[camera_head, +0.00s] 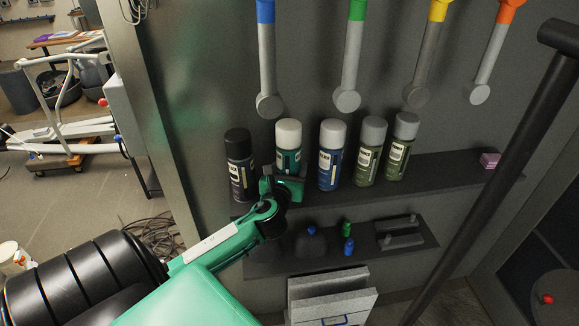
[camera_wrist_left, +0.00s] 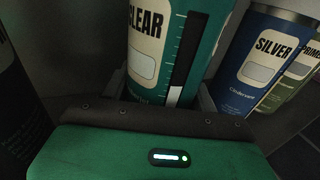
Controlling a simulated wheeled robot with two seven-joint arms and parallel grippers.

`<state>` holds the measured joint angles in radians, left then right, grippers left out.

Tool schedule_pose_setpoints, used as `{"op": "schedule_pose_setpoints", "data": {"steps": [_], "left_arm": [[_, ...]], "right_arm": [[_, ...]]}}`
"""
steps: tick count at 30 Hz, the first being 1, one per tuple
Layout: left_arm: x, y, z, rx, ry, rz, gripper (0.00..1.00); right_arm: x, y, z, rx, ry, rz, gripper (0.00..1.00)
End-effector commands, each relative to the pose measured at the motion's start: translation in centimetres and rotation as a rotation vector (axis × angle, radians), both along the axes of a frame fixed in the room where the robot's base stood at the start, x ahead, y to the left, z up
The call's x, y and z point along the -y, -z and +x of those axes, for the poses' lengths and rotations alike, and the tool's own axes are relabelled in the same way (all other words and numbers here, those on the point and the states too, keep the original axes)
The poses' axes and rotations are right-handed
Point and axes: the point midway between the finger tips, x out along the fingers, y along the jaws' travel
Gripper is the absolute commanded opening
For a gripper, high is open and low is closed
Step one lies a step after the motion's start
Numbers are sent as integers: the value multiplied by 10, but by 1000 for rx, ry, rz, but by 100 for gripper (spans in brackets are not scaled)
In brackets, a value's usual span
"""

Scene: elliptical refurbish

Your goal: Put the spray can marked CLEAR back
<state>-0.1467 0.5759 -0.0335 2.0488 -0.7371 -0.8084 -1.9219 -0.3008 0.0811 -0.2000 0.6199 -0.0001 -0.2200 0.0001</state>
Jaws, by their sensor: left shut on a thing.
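The CLEAR spray can (camera_head: 288,158) is teal with a white cap and stands upright in the row at the shelf. In the left wrist view its CLEAR label (camera_wrist_left: 147,22) faces the camera. My left gripper (camera_head: 287,182) is shut on the can's lower part, coming from the front. The can's base is hidden behind the gripper, so I cannot tell whether it touches the shelf (camera_head: 435,172). My right gripper is not in view.
A black can (camera_head: 240,170) stands just left of CLEAR. The blue SILVER can (camera_head: 330,165) and two green cans (camera_head: 369,160) (camera_head: 398,155) stand to the right. A pink block (camera_head: 490,160) lies at the shelf's right end. Tools with coloured handles (camera_head: 267,60) hang above. A lower shelf (camera_head: 345,262) holds small items.

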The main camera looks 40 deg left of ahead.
Motion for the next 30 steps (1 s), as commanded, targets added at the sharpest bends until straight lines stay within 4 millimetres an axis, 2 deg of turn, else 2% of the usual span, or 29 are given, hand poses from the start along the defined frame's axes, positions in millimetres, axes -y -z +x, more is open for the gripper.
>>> {"op": "schedule_pose_setpoints", "data": {"steps": [1,13,14,17,27,30], "left_arm": [[-2,-2,2,3,-2,1,18],[-3,6,2,3,0,1,18],[-3,7,2,2,0,1,61],[-3,6,2,2,0,1,80],[-3,2,2,3,0,1,81],[2,5,-6,0,1,1,81]], "right_arm": [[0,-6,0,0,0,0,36],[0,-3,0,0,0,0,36],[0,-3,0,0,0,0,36],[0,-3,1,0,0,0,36],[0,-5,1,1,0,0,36],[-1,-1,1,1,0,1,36]]}}
